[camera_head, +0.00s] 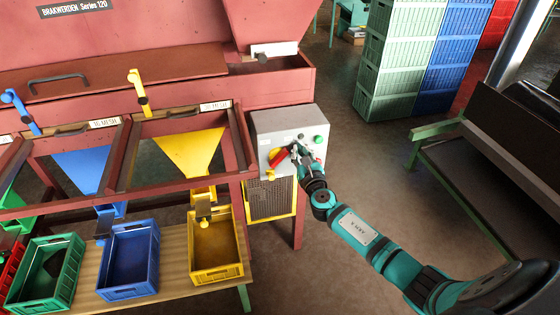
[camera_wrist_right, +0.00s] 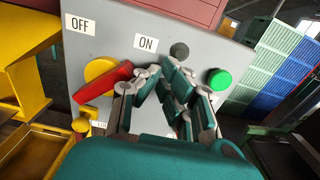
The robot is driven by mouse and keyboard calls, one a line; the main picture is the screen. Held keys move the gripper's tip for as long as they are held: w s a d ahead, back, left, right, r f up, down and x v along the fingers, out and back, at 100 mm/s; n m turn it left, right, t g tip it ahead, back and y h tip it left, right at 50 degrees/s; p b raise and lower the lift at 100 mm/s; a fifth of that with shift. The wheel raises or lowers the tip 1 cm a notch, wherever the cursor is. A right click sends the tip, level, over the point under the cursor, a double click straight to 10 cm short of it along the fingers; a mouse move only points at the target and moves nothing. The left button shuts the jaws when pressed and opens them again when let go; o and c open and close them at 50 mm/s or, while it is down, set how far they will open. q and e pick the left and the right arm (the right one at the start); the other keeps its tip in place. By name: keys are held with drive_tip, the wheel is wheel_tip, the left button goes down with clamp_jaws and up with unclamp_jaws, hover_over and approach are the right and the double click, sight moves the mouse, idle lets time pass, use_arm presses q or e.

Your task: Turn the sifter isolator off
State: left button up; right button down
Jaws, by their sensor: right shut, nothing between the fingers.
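The isolator is a red handle (camera_head: 279,157) on a yellow disc, on the grey control box (camera_head: 264,122) at the end of the sifter frame. In the right wrist view the red handle (camera_wrist_right: 103,83) lies slanted, its upper right end toward the ON label (camera_wrist_right: 147,43); the OFF label (camera_wrist_right: 80,23) is up to the left. My right gripper (camera_head: 297,150) is shut and empty in front of the box, just right of the handle. In the wrist view its fingers (camera_wrist_right: 160,78) are close to the handle's right end; whether they touch cannot be told. My left gripper is not in view.
A green button (camera_wrist_right: 220,80) and a dark grey button (camera_wrist_right: 179,50) sit right of the handle. A yellow knob (camera_wrist_right: 80,125) is below it. Colored bins, such as the yellow bin (camera_head: 217,272), stand at left. Stacked green crates (camera_head: 395,60) and a dark bench stand at right.

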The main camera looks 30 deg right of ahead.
drive_tip(key=shift+w+a, duration=0.15)
drive_tip(key=shift+a, duration=0.8)
drive_tip(key=shift+a+f, duration=0.1)
drive_tip(key=shift+a, duration=0.15)
drive_tip(key=shift+s+a+p, duration=0.1)
drive_tip(key=shift+s+p, duration=0.1)
drive_tip(key=shift+p, duration=0.1)
drive_tip(key=s+r+p, duration=0.1)
drive_tip(key=s+p, duration=0.1)
drive_tip(key=s, duration=0.4)
drive_tip(key=shift+s+a, duration=0.15)
drive_tip(key=shift+s, duration=0.1)
drive_tip(key=shift+r, duration=0.1)
